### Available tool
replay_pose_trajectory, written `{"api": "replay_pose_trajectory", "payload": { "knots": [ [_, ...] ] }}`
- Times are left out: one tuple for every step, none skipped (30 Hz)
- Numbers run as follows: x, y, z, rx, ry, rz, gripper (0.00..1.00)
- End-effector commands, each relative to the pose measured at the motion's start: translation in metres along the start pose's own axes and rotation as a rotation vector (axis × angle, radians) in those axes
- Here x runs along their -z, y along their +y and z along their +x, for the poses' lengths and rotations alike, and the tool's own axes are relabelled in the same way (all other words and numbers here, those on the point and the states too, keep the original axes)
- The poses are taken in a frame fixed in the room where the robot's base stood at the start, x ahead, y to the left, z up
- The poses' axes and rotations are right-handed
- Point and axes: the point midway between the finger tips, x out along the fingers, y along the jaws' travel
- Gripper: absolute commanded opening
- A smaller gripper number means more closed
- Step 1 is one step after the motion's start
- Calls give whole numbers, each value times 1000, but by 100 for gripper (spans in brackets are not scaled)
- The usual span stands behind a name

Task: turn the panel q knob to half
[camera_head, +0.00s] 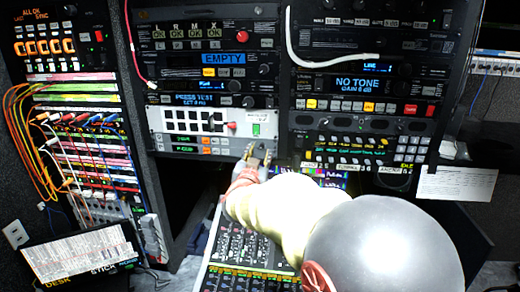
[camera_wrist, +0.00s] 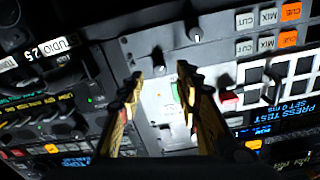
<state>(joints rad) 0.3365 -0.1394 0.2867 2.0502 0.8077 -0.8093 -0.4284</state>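My gripper (camera_head: 260,154) is open and empty, in front of the rack at the lower right of a white panel (camera_head: 158,121). In the wrist view its two fingers (camera_wrist: 160,80) stand apart over the same white panel (camera_wrist: 149,103). A small dark knob (camera_wrist: 158,64) shows between and beyond the fingertips. A green-lit switch (camera_wrist: 177,92) is close to the right finger.
A red cable (camera_head: 131,50) hangs at the left rack unit and a white cable (camera_head: 291,45) crosses the right one. Orange patch cords (camera_head: 22,140) fill the left rack. A mixing desk (camera_head: 232,245) lies below my arm.

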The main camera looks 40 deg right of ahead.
Motion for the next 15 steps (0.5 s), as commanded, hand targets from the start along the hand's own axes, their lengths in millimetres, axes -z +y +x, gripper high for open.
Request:
{"api": "replay_pose_trajectory", "payload": {
  "knots": [
    [0,1,9,-3,-1,-1,34],
    [0,1,13,-3,-1,-2,34],
    [0,1,18,-1,0,-1,34],
    [0,0,22,-1,0,-1,34],
    [0,0,24,-1,0,0,34],
    [0,0,28,-1,-1,0,34],
    [0,0,30,-1,0,1,34],
    [0,0,32,0,0,0,34],
    [0,0,34,0,0,0,34],
    [0,0,35,0,0,0,34],
    [0,0,35,1,-1,0,34],
    [0,0,36,1,-1,0,34],
    [0,0,36,1,-1,0,34],
    [0,0,36,1,-1,0,34],
    [0,0,36,1,-1,0,34]
  ]
}}
